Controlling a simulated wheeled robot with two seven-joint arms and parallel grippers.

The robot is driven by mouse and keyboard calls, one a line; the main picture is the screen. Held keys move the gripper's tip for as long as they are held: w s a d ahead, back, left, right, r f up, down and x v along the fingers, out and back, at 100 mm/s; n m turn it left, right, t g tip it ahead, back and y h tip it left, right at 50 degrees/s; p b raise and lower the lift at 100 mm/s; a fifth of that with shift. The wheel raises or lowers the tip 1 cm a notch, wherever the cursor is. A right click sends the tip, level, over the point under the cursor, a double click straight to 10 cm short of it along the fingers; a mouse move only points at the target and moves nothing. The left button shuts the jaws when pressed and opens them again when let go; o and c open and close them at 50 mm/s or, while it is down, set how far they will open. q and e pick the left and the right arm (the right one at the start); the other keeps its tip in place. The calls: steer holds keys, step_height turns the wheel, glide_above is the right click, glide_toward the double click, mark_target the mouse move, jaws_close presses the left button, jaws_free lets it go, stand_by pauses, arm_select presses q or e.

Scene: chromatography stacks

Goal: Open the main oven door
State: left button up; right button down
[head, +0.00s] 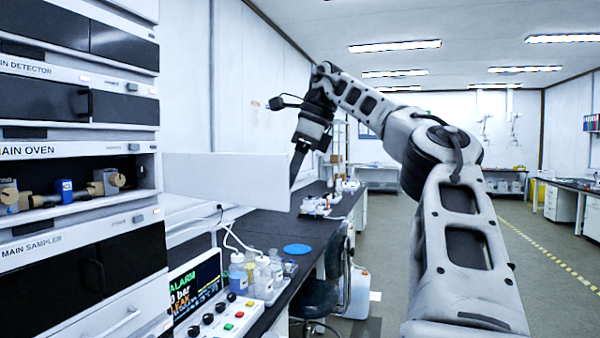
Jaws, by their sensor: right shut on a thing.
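The main oven, labelled MAIN OVEN (30,151), is in the stack at the left of the head view. Its white door (225,180) stands swung out to the right, so the oven's front is open. Inside, brown fittings and a small blue item (64,190) show. My right gripper (297,168) is at the door's far right end and is shut on the door there. The exact grip, likely on the door's hidden handle side, is covered by the door. My left gripper is not in view.
The detector (40,92) is above the oven and the sampler (75,265) below it, both closed. A control panel (205,300), bottles (262,275) and a blue disc (297,249) are on the dark bench. A stool (318,295) stands beside it. Open floor lies to the right.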

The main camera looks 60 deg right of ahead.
steer(key=shift+w+d+r, duration=0.15)
steer(key=shift+r, duration=0.05)
stand_by(0.3)
steer(key=c, duration=1.9)
jaws_free()
steer(key=o, duration=0.4)
steer(key=shift+w, duration=0.3)
steer(key=shift+s, duration=0.1)
steer(key=shift+f, duration=0.1)
